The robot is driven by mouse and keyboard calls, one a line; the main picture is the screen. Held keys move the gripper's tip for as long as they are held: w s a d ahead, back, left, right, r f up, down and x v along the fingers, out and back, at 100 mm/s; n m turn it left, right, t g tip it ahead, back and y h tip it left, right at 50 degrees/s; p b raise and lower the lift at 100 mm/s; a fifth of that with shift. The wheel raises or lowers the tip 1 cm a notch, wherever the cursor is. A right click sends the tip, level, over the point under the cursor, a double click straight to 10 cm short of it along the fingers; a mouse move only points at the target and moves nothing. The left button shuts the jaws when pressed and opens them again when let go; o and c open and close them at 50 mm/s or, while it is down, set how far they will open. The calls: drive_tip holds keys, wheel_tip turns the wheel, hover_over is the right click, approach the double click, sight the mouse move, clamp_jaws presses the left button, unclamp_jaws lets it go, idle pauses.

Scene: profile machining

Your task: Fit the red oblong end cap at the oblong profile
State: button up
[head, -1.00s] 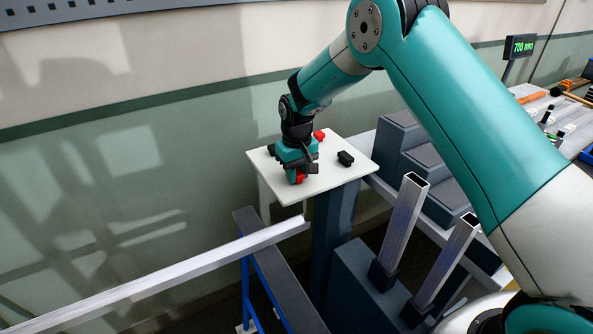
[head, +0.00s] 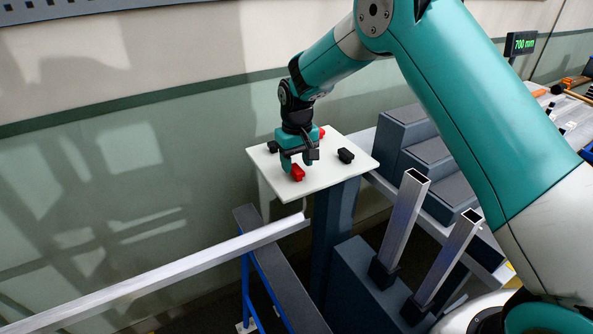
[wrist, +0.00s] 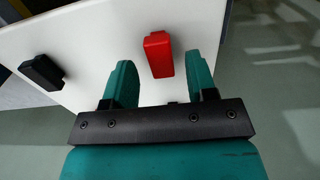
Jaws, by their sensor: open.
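A red end cap (head: 298,173) lies on the white table near its front edge. In the wrist view this red cap (wrist: 158,57) shows as an elongated block between the two fingers, with gaps on both sides. My gripper (head: 298,163) is open and empty, just above and behind it. A second red cap (head: 322,133) is partly hidden behind my gripper. Two upright hollow metal profiles, the left one (head: 404,215) and the right one (head: 448,258), stand in dark holders to the right. I cannot tell from their openings which is the oblong one.
Black caps lie on the white table (head: 322,180), one at the right (head: 345,155) and one at the left (head: 273,147). A long metal bar (head: 160,281) slopes across the front left. Grey stepped blocks (head: 411,155) stand behind the profiles.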

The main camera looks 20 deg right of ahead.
sight(297, 169)
wheel_tip(297, 169, up, 9)
drive_tip(key=b, duration=0.1)
drive_tip(key=s+a+r+n+y, duration=0.15)
drive_tip(key=s+r, duration=0.25)
drive_tip(key=s, duration=0.4)
drive_tip(key=s+a+r+n+y, duration=0.15)
drive_tip(key=s+r, duration=0.25)
drive_tip(key=s, duration=0.4)
drive_tip(key=s+a+n+y, duration=0.1)
drive_tip(key=s, duration=1.9)
drive_tip(key=shift+a+f+n, duration=0.4)
drive_tip(key=shift+w, duration=0.1)
